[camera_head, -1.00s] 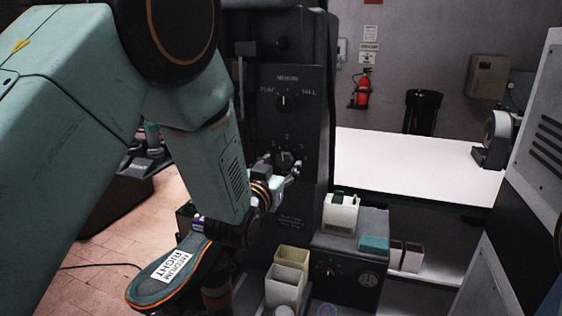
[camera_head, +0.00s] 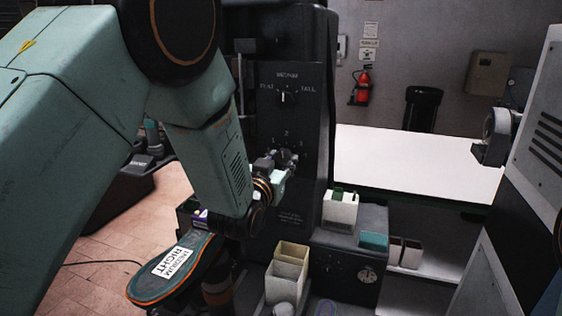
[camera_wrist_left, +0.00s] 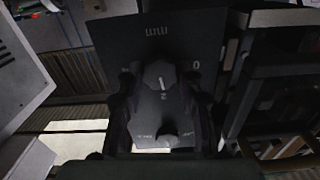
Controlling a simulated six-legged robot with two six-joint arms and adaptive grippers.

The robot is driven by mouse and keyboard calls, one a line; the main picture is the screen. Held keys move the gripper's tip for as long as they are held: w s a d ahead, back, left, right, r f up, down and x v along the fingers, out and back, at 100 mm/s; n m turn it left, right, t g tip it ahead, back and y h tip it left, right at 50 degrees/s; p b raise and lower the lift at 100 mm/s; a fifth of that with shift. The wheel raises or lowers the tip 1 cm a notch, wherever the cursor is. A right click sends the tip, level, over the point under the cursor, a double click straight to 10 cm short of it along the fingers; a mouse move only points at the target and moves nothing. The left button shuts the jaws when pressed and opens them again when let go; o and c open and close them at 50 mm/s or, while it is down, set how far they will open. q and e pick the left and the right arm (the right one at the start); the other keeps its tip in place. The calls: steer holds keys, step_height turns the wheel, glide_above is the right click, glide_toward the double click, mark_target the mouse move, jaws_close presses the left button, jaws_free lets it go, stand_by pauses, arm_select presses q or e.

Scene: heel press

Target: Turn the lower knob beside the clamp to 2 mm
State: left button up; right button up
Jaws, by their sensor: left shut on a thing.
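The lower knob (camera_head: 286,156) is a dark knob on the black panel (camera_head: 268,115) of the press, below the upper knob (camera_head: 286,97) marked FLAT, MEDIUM and TALL. My left gripper (camera_head: 284,161) is at the lower knob, closed around it and partly hiding it. In the left wrist view, which is upside down, the lower knob (camera_wrist_left: 159,73) sits between the two dark fingers of my left gripper (camera_wrist_left: 162,104). Its light pointer mark faces the printed 2. The letters mm and a 0 also show. My right gripper is not in view.
A shoe sole (camera_head: 177,270) labelled MEDIUM RIGHT lies under my left forearm. Open cream bins (camera_head: 288,272) and a dark control box (camera_head: 350,262) stand below the panel. A white table (camera_head: 420,165) is behind at right. A pale slotted cabinet (camera_head: 535,120) stands at the right edge.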

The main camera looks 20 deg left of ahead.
arm_select(q)
steer(key=shift+c, duration=0.6)
steer(key=shift+m+b, duration=0.75)
steer(key=shift+m, duration=0.15)
steer(key=o, duration=1.2)
steer(key=shift+c, duration=0.2)
steer(key=shift+s, duration=0.1)
steer(key=s, duration=1.2)
steer(key=shift+a, duration=0.2)
